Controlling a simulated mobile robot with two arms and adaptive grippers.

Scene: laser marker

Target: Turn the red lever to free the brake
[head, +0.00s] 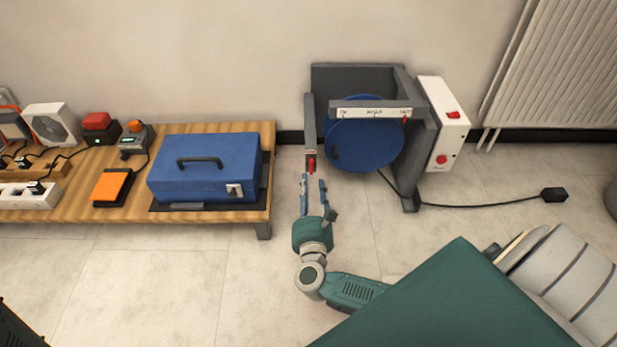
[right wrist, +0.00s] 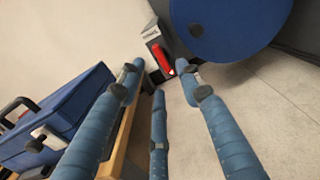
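The red lever (head: 311,164) sits on the front end of the grey frame's left arm, left of the blue disc (head: 366,145). In the right wrist view the red lever (right wrist: 161,59) shows upright, just beyond my fingertips. My right gripper (head: 314,184) is open and empty, its blue fingers spread and pointing at the lever. In the right wrist view the gripper (right wrist: 160,75) has one finger on either side of the lever's line and a third below. I cannot tell whether any finger touches it. My left gripper is not in view.
The grey frame (head: 331,75) carries a labelled bar (head: 372,112) and a white control box (head: 440,125) with red controls. A cable runs right to a black plug (head: 554,195). A wooden bench (head: 215,216) with a blue case (head: 205,170) stands close left. Floor in front is clear.

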